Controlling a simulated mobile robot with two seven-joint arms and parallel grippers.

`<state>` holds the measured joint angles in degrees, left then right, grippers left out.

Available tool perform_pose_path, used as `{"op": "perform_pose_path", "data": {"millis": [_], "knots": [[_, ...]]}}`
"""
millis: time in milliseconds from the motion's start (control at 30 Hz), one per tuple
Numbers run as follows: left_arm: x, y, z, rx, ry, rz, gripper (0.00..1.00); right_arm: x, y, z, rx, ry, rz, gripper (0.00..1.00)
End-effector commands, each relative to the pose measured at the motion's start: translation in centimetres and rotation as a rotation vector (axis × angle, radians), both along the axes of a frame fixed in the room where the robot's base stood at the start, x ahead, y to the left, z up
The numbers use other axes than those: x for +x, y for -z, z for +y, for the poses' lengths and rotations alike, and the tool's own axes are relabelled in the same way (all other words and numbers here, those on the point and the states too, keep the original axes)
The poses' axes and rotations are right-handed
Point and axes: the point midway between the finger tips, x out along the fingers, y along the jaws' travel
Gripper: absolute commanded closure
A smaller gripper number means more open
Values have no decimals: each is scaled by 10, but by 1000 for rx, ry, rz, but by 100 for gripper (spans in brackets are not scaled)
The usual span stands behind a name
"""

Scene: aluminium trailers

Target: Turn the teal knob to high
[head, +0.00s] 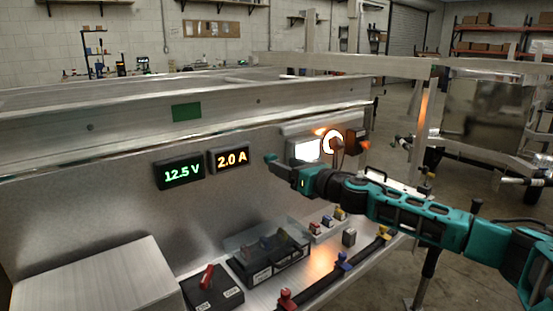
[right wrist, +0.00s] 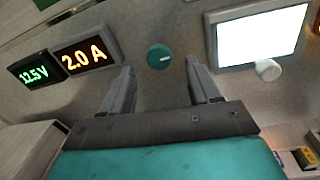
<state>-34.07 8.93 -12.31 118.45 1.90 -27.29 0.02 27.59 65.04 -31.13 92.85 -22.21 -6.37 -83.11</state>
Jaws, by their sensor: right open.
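The teal knob (right wrist: 159,56) is on the grey metal panel, between the 2.0 A display and the lit white screen. It is round, with a small pale mark on its face; the setting it points to is too small to read. In the head view the knob (head: 270,157) shows just beyond the fingers. My right gripper (right wrist: 161,73) is open and empty; its two fingers stand either side of the knob's line, with the knob seen in the gap between them. The right gripper (head: 279,170) also shows in the head view, close to the panel. My left gripper is not in view.
The voltage display (head: 179,172) reads 12.5 V and the current display (head: 229,158) 2.0 A. A white screen (head: 306,150) and a glowing ring light (head: 334,142) are to the right. Below stand a black box with a red switch (head: 207,277) and a dark terminal box (head: 270,263).

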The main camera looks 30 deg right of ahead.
Motion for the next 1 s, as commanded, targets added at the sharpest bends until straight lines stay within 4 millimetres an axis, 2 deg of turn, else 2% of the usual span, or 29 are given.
{"op": "perform_pose_path", "data": {"millis": [300,500,767,1000], "knots": [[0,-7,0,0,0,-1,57,34,-1,6,2,-1,-2,39],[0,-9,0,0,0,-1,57,41,0,7,-1,-1,0,39],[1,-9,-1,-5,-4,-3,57,42,0,7,-1,-1,0,39],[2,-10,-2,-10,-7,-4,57,42,0,7,-1,-1,0,61]]}}
